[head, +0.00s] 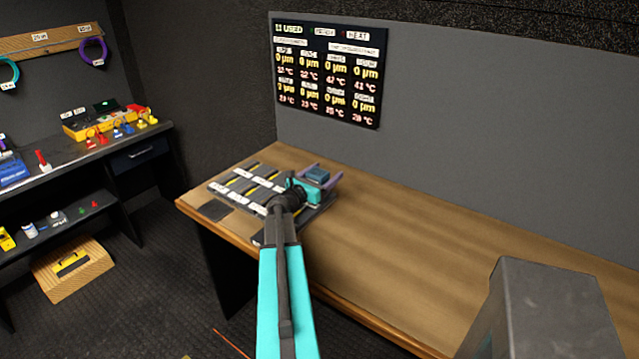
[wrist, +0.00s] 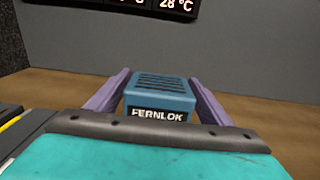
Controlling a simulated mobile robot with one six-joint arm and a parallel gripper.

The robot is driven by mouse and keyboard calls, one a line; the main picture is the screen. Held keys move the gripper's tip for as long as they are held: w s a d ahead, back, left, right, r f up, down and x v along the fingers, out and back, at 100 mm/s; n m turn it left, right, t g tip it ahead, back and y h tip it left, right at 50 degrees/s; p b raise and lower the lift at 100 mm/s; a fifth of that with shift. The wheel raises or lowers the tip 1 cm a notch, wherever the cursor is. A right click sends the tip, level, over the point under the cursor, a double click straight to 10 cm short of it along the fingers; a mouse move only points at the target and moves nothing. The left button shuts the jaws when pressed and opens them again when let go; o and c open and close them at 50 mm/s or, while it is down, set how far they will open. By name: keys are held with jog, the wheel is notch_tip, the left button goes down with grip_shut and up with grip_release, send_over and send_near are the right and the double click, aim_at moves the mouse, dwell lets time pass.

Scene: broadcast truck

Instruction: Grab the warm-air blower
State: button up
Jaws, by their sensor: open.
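A small blue box with dark slots on top and a "FERNLOK" label, which looks like the warm-air blower (wrist: 160,96), is in the middle of the wrist view. In the head view it is the blue block (head: 318,174) near the far left part of the wooden table. My gripper (head: 326,171) is open, with its two purple fingers on either side of the box. In the wrist view the gripper (wrist: 160,78) shows a finger at left and right, with narrow gaps to the box. The box's lower part is hidden by my wrist.
A dark slotted tray (head: 236,187) with labels lies left of the box on the wooden table (head: 420,250). A display board (head: 328,70) hangs on the grey wall behind. A grey metal box (head: 545,310) stands at lower right. The table's middle is clear.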

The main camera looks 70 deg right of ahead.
jog(key=c, duration=1.6)
jog(key=shift+o, duration=0.2)
jog(key=shift+r, duration=0.2)
jog(key=shift+r+b, duration=0.4)
jog(key=shift+r, duration=0.45)
jog(key=a+r+b, duration=0.3)
jog(key=a, duration=1.2)
jog(key=shift+w+a, duration=0.15)
jog(key=shift+a, duration=0.1)
